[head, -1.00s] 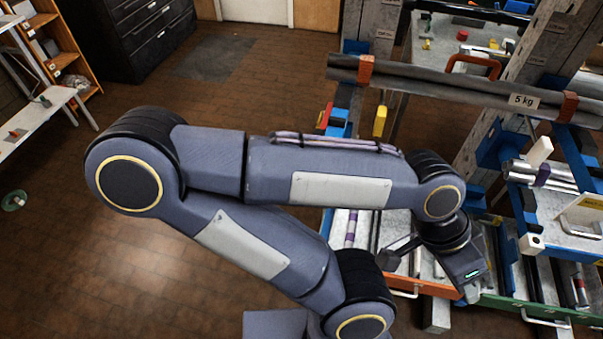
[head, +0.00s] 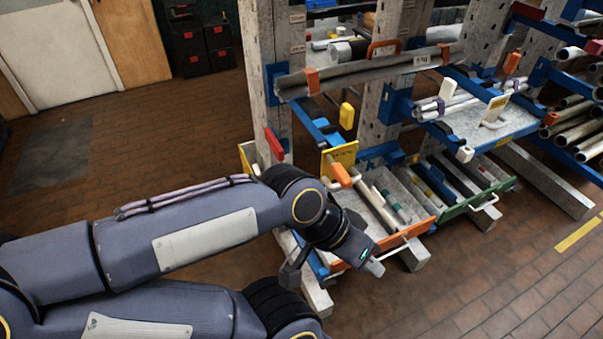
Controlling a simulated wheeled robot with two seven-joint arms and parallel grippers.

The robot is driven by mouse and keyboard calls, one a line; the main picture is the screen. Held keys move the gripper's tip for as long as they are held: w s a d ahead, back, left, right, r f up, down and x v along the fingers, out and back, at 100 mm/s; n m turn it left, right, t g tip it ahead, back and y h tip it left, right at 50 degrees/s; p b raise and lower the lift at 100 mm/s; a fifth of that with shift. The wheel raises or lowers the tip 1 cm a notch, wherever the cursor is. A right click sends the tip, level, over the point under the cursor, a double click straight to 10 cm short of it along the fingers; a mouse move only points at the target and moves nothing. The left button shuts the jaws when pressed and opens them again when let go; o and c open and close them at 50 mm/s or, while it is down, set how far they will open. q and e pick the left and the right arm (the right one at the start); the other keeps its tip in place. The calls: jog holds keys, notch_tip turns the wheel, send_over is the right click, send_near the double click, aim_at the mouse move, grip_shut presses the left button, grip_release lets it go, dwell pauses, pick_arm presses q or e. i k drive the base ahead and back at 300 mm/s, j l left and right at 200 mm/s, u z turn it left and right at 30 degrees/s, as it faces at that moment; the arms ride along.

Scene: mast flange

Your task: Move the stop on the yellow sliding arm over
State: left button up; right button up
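A yellow plate (head: 340,158) stands upright at the front of a blue arm low on the rack's left bay. An orange stop (head: 341,175) sits at that arm's end, just in front of the plate. A yellow block (head: 347,116) shows higher up, behind the plate. I cannot tell for sure which piece is the yellow sliding arm's stop. My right gripper is out of view.
Long grey bars (head: 370,72) lie across the upper rack arms. An orange-fronted tray (head: 375,252) and a green-fronted tray (head: 478,200) are low on the rack. A red stop (head: 274,143) is on the left. The brick floor (head: 480,285) is clear at lower right.

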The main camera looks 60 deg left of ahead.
aim_at(344, 179)
jog(key=k+j, duration=0.15)
jog(key=j, duration=0.2)
jog(key=k+j+z, duration=0.15)
jog(key=j, duration=0.2)
jog(key=k+j, duration=0.15)
jog(key=j, duration=0.2)
jog(key=k+j+z, duration=0.1)
jog(key=j, duration=0.75)
jog(key=k+j, duration=0.1)
jog(key=j, duration=0.5)
jog(key=i+z, duration=0.05)
